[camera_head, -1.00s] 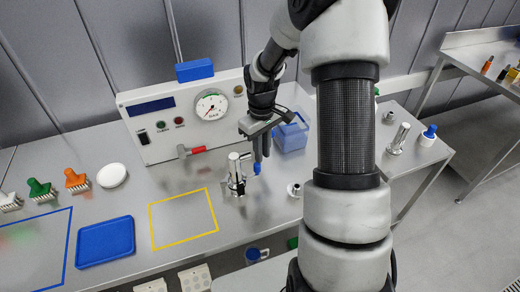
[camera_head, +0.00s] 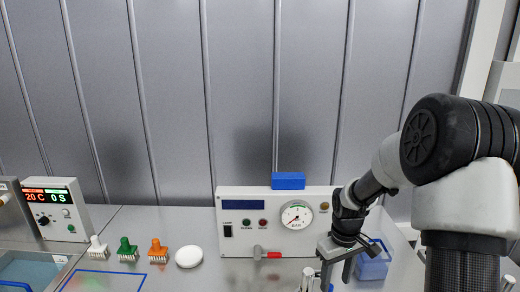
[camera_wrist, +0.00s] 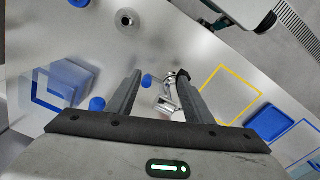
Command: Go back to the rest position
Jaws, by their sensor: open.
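My gripper (camera_head: 335,274) is at the lower right of the head view, in front of the pressure-gauge panel, its fingers pointing down. In the wrist view my gripper (camera_wrist: 158,82) has its two fingers spread apart with nothing held. A metal fitting (camera_wrist: 168,102) on the bench shows between and below the fingers. A small blue part (camera_wrist: 147,80) lies near the left finger. How high the fingers are above the fitting cannot be told.
The gauge panel (camera_head: 240,232) stands behind the gripper with a blue block (camera_head: 288,181) on top. A translucent blue container (camera_head: 372,266) is beside the gripper. The wrist view shows a blue tray (camera_wrist: 268,122) and a yellow outline (camera_wrist: 229,65).

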